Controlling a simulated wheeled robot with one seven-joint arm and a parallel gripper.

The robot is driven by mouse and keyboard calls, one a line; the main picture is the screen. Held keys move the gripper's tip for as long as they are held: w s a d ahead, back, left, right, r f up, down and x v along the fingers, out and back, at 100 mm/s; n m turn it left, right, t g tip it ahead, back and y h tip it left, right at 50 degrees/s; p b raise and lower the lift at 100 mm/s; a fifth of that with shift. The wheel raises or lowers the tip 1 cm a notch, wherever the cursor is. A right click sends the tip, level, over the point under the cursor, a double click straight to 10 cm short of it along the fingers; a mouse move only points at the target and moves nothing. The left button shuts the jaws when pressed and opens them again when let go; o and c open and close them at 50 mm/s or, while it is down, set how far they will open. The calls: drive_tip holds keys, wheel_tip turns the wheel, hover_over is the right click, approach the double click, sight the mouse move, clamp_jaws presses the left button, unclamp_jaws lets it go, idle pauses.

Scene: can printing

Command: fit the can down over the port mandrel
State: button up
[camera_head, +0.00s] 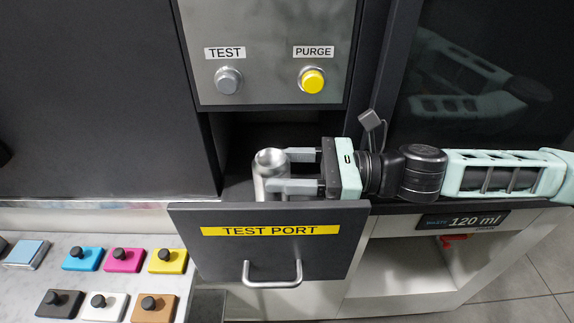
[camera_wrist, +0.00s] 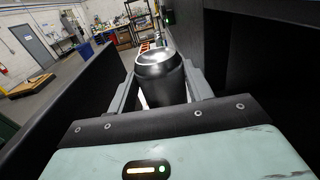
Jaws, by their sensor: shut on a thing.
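The can (camera_head: 269,172) is a bare silver metal can, upright in the open test port drawer (camera_head: 232,262). In the wrist view the can (camera_wrist: 161,80) stands between my fingers, its domed end facing up. My gripper (camera_head: 284,170) reaches in from the right, level, and is shut on the can's sides; it also shows in the wrist view (camera_wrist: 162,92). The port mandrel is not visible; the can and the drawer front hide the space below. I cannot tell whether the can touches the mandrel or how far down it sits.
The drawer front with its handle (camera_head: 272,283) stands out before my gripper. Above are the TEST button (camera_head: 228,79) and yellow PURGE button (camera_head: 312,80). At the lower left, several coloured blocks with black knobs (camera_head: 125,258) lie on a pale counter (camera_head: 60,243).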

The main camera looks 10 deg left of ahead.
drive_tip(key=shift+f+b, duration=0.55)
drive_tip(key=shift+f, duration=0.6)
drive_tip(key=o, duration=1)
drive_tip(key=w+d+b, duration=0.1)
drive_tip(key=d, duration=0.4)
drive_tip(key=w+d+b, duration=0.1)
drive_tip(key=d+b, duration=0.1)
drive_tip(key=d, duration=0.4)
drive_tip(key=w+d+b, duration=0.1)
drive_tip(key=d+b, duration=0.1)
drive_tip(key=d, duration=0.4)
drive_tip(key=shift+w+d, duration=0.1)
